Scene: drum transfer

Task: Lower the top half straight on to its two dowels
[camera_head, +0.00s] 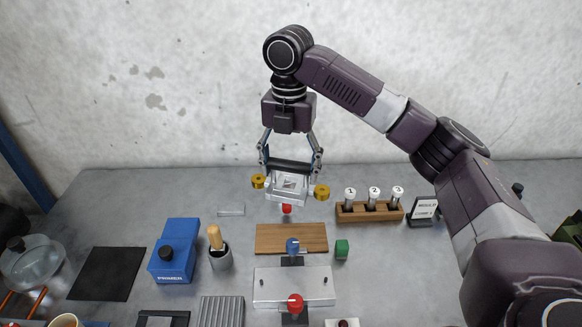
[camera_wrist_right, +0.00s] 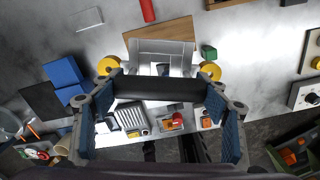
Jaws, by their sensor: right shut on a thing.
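The top half (camera_head: 288,190) is a pale, clear-looking block with a black bar handle (camera_head: 288,166) and a brass-yellow knob on each side. My right gripper (camera_head: 290,163) is shut on the handle and holds the block above the table, roughly level. In the right wrist view, the top half (camera_wrist_right: 150,48) hangs beyond my right gripper (camera_wrist_right: 160,125). A silver lower block (camera_head: 270,288) with two small dark upright pins, seemingly the dowels, sits at the front centre. In the head view the top half appears farther back than this block. My left gripper is not in view.
A wooden board (camera_head: 275,240), a blue knob (camera_head: 292,246) and a green cube (camera_head: 341,249) are behind the lower block. A red knob (camera_head: 295,303) stands at its front. A vial rack (camera_head: 369,212) is right, a blue box (camera_head: 175,262) and brush cup (camera_head: 220,259) left.

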